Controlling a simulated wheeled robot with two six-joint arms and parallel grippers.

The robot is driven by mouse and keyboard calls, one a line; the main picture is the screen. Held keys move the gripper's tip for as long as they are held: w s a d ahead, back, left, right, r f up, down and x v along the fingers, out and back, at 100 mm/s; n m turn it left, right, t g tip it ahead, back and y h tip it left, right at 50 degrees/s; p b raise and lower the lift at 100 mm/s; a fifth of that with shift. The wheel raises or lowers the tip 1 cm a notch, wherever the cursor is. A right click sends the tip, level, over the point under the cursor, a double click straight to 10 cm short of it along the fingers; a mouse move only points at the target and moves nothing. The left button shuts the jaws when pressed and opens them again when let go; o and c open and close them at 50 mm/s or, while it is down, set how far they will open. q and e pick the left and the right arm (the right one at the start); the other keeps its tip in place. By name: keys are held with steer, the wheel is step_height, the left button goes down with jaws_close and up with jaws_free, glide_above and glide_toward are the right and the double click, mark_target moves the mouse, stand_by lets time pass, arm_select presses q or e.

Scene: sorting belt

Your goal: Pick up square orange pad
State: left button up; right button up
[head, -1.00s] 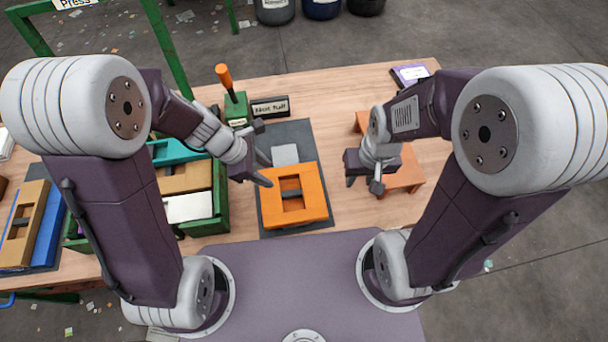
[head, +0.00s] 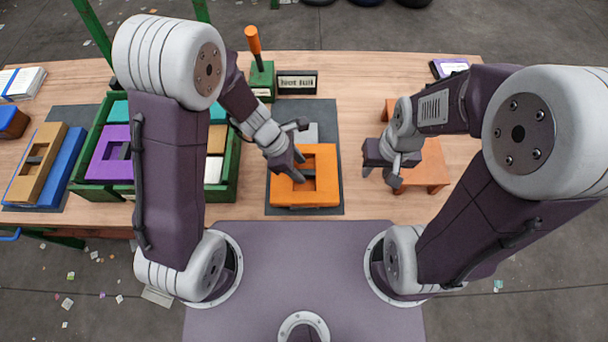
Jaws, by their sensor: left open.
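The square orange pad (head: 325,197) lies flat on a dark grey mat (head: 275,209) in the middle of the table in the head view. It has a square opening with a dark bar across it. My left gripper (head: 300,168) is open over the pad's left and back part, its fingers pointing down near the opening. I cannot tell whether they touch the pad, and the gripper hides part of the opening. My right gripper (head: 381,177) looks open and empty, over the left side of an orange stand to the right of the pad.
A green crate (head: 232,183) with purple, teal, tan and white pieces stands left of the mat. Behind it are a green block with an orange handle (head: 255,42) and a "Not full" sign (head: 297,83). The orange stand (head: 432,167) is at right. Tan and blue pads lie far left.

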mark_target(304, 174)
arm_select(q)
steer(key=shift+x, duration=1)
steer(key=shift+w+d+f, duration=0.1)
steer(key=shift+d+f, duration=0.05)
steer(key=shift+f, duration=0.1)
steer(key=shift+r, duration=0.1)
steer(key=shift+c, duration=1.3)
jaws_close()
arm_select(e)
steer(key=shift+f, duration=0.6)
